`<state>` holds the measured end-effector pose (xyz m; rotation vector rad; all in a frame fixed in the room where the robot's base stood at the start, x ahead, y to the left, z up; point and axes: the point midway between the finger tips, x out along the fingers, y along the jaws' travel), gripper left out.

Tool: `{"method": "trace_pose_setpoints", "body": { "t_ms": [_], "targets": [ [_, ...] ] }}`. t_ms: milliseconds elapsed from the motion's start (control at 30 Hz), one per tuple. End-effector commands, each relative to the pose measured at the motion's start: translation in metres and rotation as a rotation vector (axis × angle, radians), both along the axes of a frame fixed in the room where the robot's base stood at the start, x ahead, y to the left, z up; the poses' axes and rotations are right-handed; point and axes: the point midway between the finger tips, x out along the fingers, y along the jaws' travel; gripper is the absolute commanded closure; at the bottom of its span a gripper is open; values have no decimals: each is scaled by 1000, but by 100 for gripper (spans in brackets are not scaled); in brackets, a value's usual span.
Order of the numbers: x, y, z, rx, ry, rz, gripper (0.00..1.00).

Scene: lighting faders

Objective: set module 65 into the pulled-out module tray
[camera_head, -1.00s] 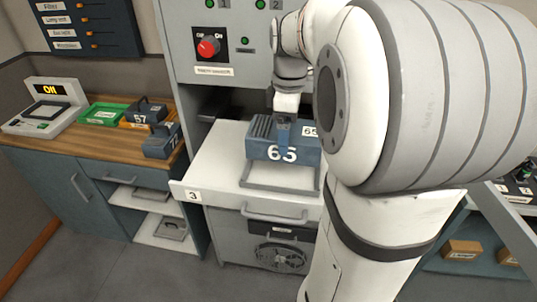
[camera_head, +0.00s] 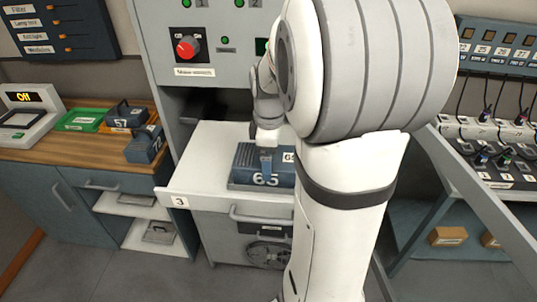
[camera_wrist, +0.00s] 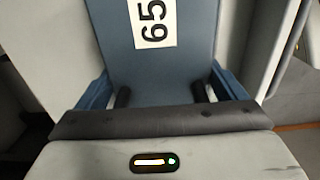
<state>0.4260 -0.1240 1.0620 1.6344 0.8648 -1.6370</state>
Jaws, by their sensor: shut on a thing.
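Module 65 (camera_head: 247,158) is a blue-grey block with a ribbed top and a white "65" on its front. It sits low over the pulled-out white module tray (camera_head: 205,168), which bears a "3" label. A grey frame edge (camera_head: 236,186) on the tray shows along the module's lower front. I cannot tell whether the module touches the tray floor. My gripper (camera_head: 266,152) is above the module and shut on it. In the wrist view the module (camera_wrist: 185,60) with its "65" label fills the middle, with the dark fingers beside its handle. My arm hides its right side.
A wooden counter (camera_head: 75,150) at left holds module 57 (camera_head: 122,113), another blue-grey module (camera_head: 143,147), a green tray (camera_head: 82,119) and a device reading "Off" (camera_head: 25,115). A panel with a red switch (camera_head: 188,46) stands behind the tray. A cable rack (camera_head: 497,150) is at right.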

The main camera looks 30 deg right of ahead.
Motion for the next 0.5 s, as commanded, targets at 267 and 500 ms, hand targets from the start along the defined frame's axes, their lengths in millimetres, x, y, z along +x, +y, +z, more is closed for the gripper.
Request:
{"method": "trace_pose_setpoints", "body": {
  "t_ms": [267, 500],
  "targets": [
    [1, 0, 0, -1, -3, 1, 64],
    [0, 1, -3, 0, 0, 1, 0]
  ]
}}
